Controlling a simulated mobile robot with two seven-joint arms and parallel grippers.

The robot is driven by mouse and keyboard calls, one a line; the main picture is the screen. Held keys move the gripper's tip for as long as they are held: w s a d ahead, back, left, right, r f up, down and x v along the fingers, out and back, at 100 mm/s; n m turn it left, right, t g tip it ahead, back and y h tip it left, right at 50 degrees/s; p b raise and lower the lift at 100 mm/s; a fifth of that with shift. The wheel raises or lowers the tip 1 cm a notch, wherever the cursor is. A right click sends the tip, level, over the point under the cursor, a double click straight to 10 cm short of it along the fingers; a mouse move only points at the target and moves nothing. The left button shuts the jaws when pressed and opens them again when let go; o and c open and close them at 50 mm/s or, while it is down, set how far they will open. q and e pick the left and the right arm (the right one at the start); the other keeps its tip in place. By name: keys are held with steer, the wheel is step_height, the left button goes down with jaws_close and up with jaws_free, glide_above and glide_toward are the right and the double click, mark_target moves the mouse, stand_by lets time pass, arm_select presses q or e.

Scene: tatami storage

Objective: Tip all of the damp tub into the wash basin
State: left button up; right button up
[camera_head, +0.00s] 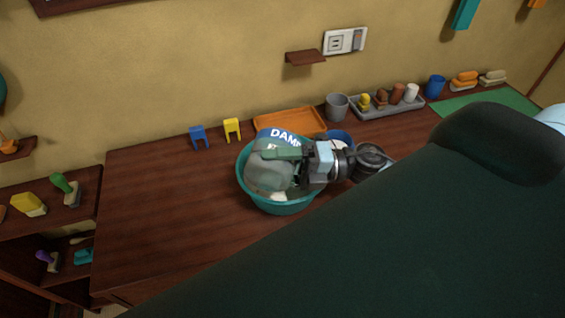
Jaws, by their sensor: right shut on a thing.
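The teal wash basin (289,208) stands on the dark wooden counter, with some pale content low inside it. The damp tub (268,175) is grey with a blue band lettered "DAMP". It is tilted over the basin, within its rim. My right gripper (284,165) reaches in from the right and is shut on the tub. The tub's opening and what is left inside it cannot be made out. My left gripper is not in view.
An orange tray (290,121), a grey cup (337,106) and a grey tray (388,104) of small items line the wall. A blue container (341,136) stands close behind my gripper. Counter left of the basin is clear. A large dark green shape hides the lower right.

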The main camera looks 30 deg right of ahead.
steer(key=shift+w+d+r+m+y, duration=0.2)
steer(key=shift+r+m+y, duration=0.15)
steer(key=shift+m, duration=0.35)
stand_by(0.3)
